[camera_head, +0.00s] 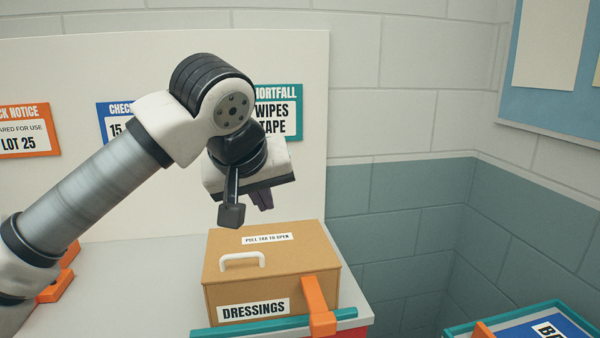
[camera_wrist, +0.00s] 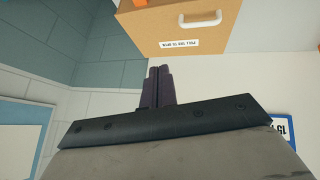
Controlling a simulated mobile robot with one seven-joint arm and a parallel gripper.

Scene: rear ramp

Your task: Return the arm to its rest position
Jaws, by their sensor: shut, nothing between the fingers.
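My gripper (camera_head: 260,198) hangs above the back of a brown box labelled DRESSINGS, apart from its lid. In the wrist view my gripper (camera_wrist: 158,86) shows its two dark fingers together, with nothing between them. My arm reaches in from the lower left of the head view, bent at a joint above the box. The DRESSINGS box (camera_head: 222,292) stands upright and closed on a light counter, with a white handle and a "pull tab to open" label on top. The box (camera_wrist: 150,22) also shows at the top of the wrist view.
An orange clip (camera_head: 318,305) and a teal strip (camera_head: 270,328) are at the box's front. A white board with notices (camera_head: 28,130) stands behind. A teal-edged bin (camera_head: 500,318) with a blue label is at lower right. Open space lies right of the counter.

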